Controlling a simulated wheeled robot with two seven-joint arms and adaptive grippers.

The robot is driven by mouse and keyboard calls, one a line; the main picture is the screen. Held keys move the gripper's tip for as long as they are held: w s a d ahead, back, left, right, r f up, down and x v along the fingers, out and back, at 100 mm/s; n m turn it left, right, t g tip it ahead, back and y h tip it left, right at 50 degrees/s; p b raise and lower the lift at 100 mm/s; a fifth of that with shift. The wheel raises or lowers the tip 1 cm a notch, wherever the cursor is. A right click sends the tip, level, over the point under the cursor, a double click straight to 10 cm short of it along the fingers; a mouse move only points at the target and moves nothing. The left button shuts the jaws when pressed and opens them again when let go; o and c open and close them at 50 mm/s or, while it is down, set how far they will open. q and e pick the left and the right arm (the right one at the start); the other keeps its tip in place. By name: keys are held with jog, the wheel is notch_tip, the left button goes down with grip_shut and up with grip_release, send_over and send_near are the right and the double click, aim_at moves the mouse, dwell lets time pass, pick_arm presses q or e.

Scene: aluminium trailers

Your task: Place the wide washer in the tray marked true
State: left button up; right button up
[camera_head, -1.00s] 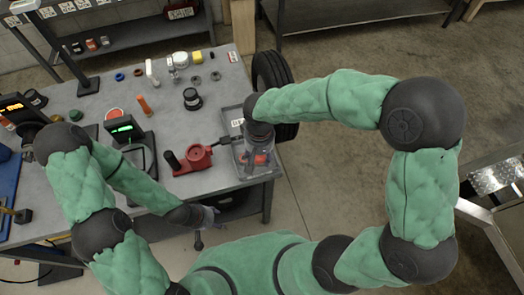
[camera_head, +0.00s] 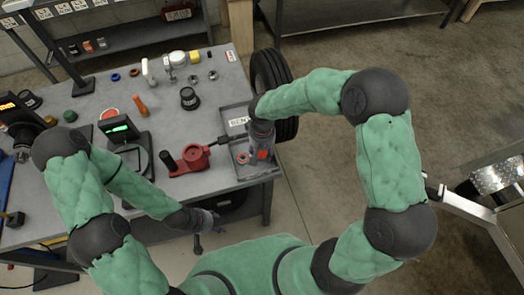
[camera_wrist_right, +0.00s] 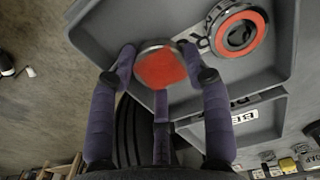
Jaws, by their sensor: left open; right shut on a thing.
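My right gripper (camera_wrist_right: 158,62) is shut on a round piece (camera_wrist_right: 160,68) with a red-orange face and a metal rim; I cannot tell for sure that it is the wide washer. In the head view, my right gripper (camera_head: 262,152) points down over the near grey tray (camera_head: 242,176) at the table's right end. The wrist view shows this tray (camera_wrist_right: 110,25) beside the held piece. A ring (camera_wrist_right: 239,31) with red-orange and dark bands lies in it. The near tray's label is mostly hidden. My left gripper (camera_head: 212,218) is open and empty off the table's front edge.
A second grey tray (camera_head: 228,112), labelled BENT, adjoins behind. A red tool (camera_head: 190,160) with a handle stands left of the trays. A scale with a green display (camera_head: 120,129) stands further left. A black tyre (camera_head: 285,125) is beyond the table's right edge.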

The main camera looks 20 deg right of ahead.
aim_at(262, 153)
jog(key=shift+r, duration=0.1)
jog(key=o, duration=0.9)
jog(key=shift+f, duration=0.2)
jog(key=shift+c, duration=0.2)
jog(key=shift+r, duration=0.15)
jog(key=shift+r, duration=0.3)
notch_tip(262, 153, up, 12)
jog(key=p, duration=0.2)
jog(key=shift+f+p, duration=0.25)
jog(key=shift+p, duration=0.15)
